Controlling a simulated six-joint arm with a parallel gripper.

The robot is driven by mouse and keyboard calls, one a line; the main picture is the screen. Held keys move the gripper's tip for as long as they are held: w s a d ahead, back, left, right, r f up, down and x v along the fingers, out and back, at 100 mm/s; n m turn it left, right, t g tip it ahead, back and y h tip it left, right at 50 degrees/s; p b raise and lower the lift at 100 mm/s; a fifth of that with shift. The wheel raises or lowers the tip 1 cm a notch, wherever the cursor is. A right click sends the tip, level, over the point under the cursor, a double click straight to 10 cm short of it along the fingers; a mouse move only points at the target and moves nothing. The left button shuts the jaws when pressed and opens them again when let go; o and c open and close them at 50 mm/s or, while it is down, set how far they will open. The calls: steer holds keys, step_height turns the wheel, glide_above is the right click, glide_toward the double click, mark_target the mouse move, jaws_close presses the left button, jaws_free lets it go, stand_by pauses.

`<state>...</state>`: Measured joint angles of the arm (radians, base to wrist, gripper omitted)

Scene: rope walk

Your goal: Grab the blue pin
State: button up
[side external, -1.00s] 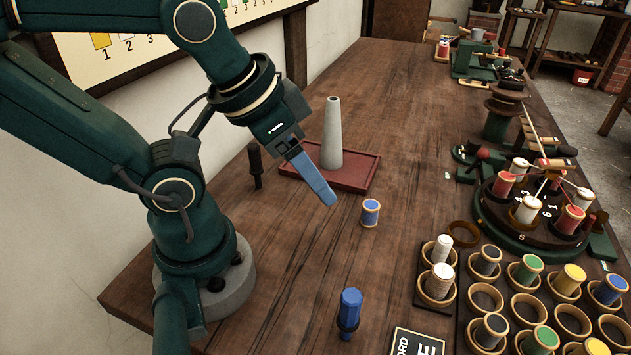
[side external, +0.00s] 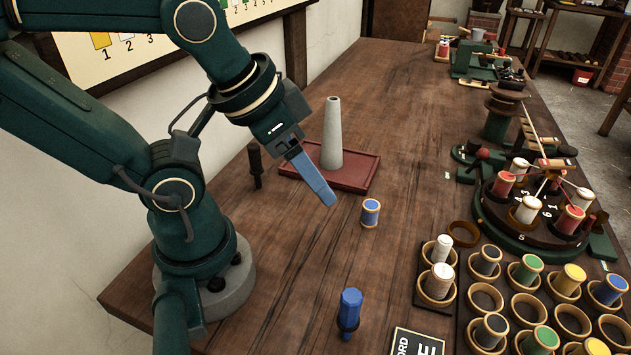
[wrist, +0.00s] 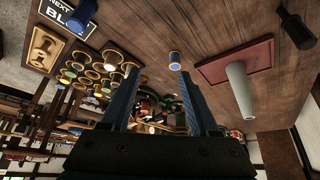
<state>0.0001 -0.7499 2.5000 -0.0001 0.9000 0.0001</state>
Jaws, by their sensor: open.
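The blue pin (side external: 349,309) stands upright on the wooden table near the front edge in the side view, with a faceted blue head and a dark collar. It also shows at the top left of the wrist view (wrist: 83,13), partly cut off. My gripper (side external: 328,198) is above the table, up and to the left of a blue spool and well away from the pin. In the wrist view my gripper (wrist: 158,80) has its two blue fingers apart with nothing between them.
A blue spool (side external: 370,213) stands near my gripper. A grey cone (side external: 332,135) stands on a red tray (side external: 361,177); a black pin (side external: 255,164) is left of it. White spools (side external: 437,281), a rack of coloured spools (side external: 489,259) and a card (side external: 416,342) lie right.

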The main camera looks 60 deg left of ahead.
steer(key=shift+o, duration=0.5)
